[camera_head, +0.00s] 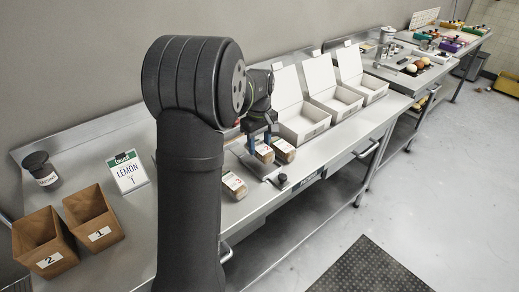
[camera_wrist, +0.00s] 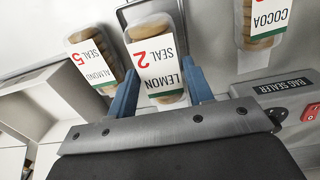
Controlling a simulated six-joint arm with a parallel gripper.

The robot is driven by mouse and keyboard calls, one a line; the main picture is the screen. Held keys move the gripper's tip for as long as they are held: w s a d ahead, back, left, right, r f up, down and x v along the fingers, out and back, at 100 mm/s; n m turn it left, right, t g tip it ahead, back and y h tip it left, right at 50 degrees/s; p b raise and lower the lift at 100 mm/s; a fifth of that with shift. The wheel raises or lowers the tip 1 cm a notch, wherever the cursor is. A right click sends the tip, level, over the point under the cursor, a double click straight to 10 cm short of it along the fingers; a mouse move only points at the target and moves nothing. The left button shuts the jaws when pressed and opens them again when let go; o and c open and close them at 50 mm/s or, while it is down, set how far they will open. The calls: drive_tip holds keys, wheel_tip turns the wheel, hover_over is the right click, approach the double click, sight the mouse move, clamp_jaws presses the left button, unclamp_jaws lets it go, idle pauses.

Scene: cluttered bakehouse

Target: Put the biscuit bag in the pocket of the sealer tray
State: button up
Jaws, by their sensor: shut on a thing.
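My gripper (camera_wrist: 160,72) is shut on a biscuit bag (camera_wrist: 158,60) in the wrist view, its blue fingers on either side. The bag has a white label reading LEMON, SEAL 2. A metal rim (camera_wrist: 122,14), apparently the tray pocket, shows beside and behind the bag's far end. I cannot tell whether the bag is inside it or above it. The bag sealer (camera_wrist: 285,86) with a red switch is at right. In the head view, my gripper (camera_head: 259,138) is over the bench with the held bag (camera_head: 264,153) below it; my arm hides part of the bench.
An ALMOND bag (camera_wrist: 92,60) lies close left of the held bag in the wrist view, a COCOA bag (camera_wrist: 262,22) to the right. In the head view, open white boxes (camera_head: 303,122) stand behind.

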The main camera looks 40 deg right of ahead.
sight(260, 146)
drive_tip(key=shift+f, duration=1.3)
drive_tip(key=shift+f, duration=0.15)
drive_tip(key=o, duration=1.1)
wheel_tip(260, 146, up, 12)
drive_tip(key=shift+r, duration=0.15)
wheel_tip(260, 146, down, 12)
drive_tip(key=shift+f, duration=0.2)
drive_tip(key=shift+r, duration=2.05)
